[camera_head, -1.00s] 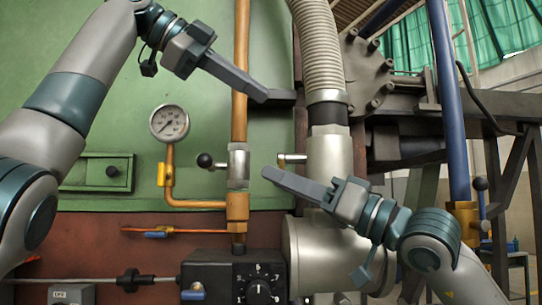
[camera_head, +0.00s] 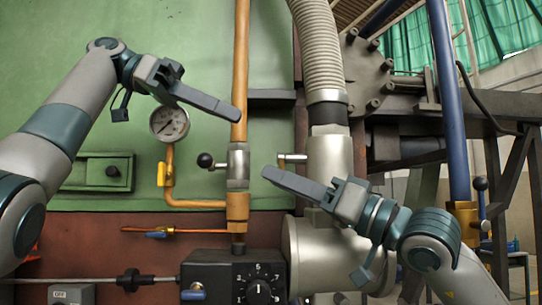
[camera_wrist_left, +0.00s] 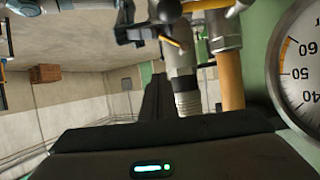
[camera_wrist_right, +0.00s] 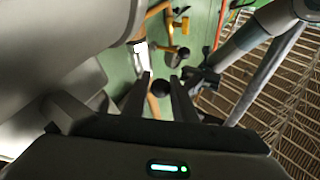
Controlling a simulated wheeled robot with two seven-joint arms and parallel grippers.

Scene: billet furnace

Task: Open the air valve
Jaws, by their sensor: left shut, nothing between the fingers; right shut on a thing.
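A short metal valve lever (camera_head: 292,159) sticks out from the silver pipe body (camera_head: 330,160). My right gripper (camera_head: 268,173) is in front of it; in the right wrist view its two fingers (camera_wrist_right: 161,92) are closed around a black ball knob (camera_wrist_right: 160,88). In the head view the fingers hide where this knob joins the lever. My left gripper (camera_head: 238,112) is shut and empty, with its tips in front of the copper pipe, above another valve with a black ball knob (camera_head: 205,160). No label shows which valve carries air.
A pressure gauge (camera_head: 169,123) and a yellow valve handle (camera_head: 161,174) are left of the copper pipe (camera_head: 240,60). A black control box (camera_head: 235,275) with a dial is below. A blue pipe (camera_head: 446,100) with a brass valve (camera_head: 466,217) stands at the right.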

